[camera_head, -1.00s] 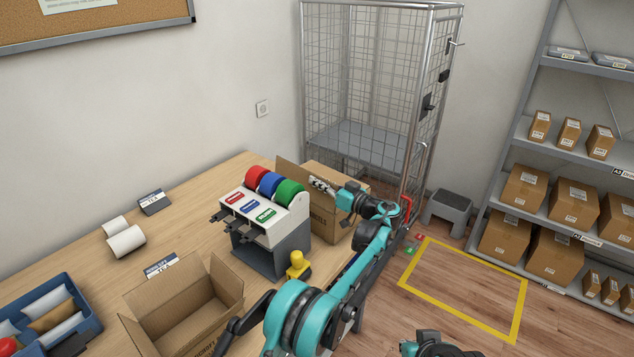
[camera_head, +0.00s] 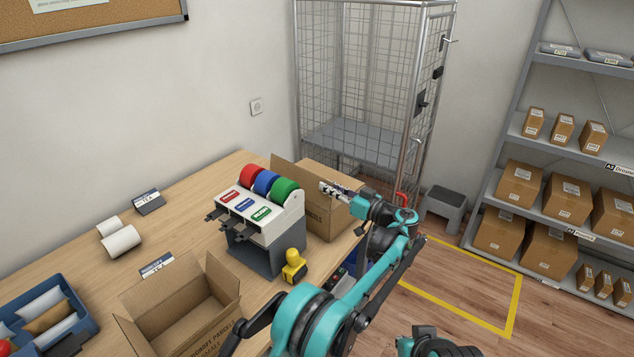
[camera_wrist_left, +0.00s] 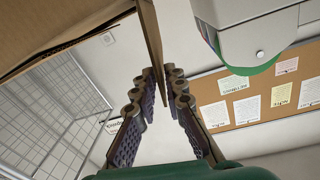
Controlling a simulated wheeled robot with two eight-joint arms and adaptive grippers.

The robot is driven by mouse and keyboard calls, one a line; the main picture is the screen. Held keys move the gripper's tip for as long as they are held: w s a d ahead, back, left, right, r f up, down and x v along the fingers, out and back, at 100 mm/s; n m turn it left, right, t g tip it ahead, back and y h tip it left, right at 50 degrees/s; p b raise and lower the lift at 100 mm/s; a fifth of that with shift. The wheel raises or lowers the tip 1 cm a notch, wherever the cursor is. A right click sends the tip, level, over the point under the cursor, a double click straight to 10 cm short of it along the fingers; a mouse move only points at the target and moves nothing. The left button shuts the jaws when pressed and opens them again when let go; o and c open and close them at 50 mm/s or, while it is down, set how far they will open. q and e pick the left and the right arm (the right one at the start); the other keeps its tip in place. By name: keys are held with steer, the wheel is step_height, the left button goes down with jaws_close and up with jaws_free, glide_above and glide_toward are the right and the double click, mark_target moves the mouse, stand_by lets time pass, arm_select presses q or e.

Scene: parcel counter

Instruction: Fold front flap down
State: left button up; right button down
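The cardboard box (camera_head: 320,222) stands at the far right end of the table, partly hidden by the tape dispenser. A raised flap (camera_head: 284,172) shows on its left side. My left gripper (camera_head: 328,187) is at the top of this box, its arm reaching over from the front. In the left wrist view a cardboard flap (camera_wrist_left: 151,38) runs edge-on between the two fingertips of the left gripper (camera_wrist_left: 160,75). The fingers stand apart on both sides of it, with a gap showing. Whether they touch it is unclear. My right gripper's fingers are not seen.
The tape dispenser (camera_head: 262,232) with red, blue and green rolls is close left of the box. A yellow object (camera_head: 293,266) stands before it. A second open box (camera_head: 180,312) is nearer. A wire cage (camera_head: 360,110) stands behind.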

arm_select(q)
steer(key=v, duration=0.5)
steer(key=shift+s+d, duration=0.1)
steer(key=shift+d, duration=0.05)
